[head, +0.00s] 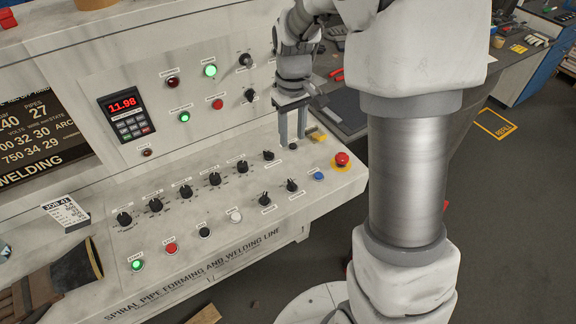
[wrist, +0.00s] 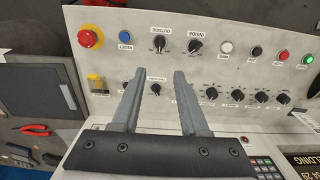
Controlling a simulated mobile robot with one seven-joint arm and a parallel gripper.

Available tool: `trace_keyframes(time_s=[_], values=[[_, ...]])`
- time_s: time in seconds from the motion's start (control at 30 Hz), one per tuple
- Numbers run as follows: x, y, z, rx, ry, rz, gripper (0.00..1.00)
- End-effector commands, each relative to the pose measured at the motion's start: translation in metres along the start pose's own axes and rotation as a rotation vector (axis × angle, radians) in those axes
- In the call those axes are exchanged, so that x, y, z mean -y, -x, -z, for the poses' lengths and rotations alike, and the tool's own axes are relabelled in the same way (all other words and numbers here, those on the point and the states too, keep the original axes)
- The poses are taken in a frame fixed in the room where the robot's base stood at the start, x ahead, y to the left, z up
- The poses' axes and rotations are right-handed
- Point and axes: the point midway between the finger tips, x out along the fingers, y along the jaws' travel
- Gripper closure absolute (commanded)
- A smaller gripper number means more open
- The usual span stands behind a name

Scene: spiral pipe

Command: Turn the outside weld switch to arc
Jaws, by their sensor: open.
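The outside weld switch is a small black rotary knob (head: 291,185) on the sloped front of the white console, between the blue button and the inside knob. It also shows in the wrist view (wrist: 160,42), upside down, beside its OUTSIDE label. Its exact pointer position is too small to read. The similar inside knob (head: 264,198) sits next to it, also seen in the wrist view (wrist: 195,46). My gripper (head: 292,142) is open and empty, pointing down over the rear row of knobs, behind the outside switch. In the wrist view my fingers (wrist: 159,75) stand apart, not touching the switch.
A red emergency stop (head: 342,159) and a blue button (head: 318,176) lie right of the switch. A yellow part (head: 317,135) is close to my fingers. A white button (head: 235,215) and several knobs lie left. A display (head: 123,105) is on the upright panel.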

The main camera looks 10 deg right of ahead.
Motion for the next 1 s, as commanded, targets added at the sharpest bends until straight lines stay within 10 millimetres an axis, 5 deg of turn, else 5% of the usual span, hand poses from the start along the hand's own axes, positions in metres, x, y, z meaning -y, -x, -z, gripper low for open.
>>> trace_keyframes(time_s=[0.7, 1.0], values=[[0.000, -0.139, -0.002, 0.004, 0.000, 0.001, 0.56], [0.000, -0.168, -0.001, 0.001, -0.001, 0.001, 0.56]])
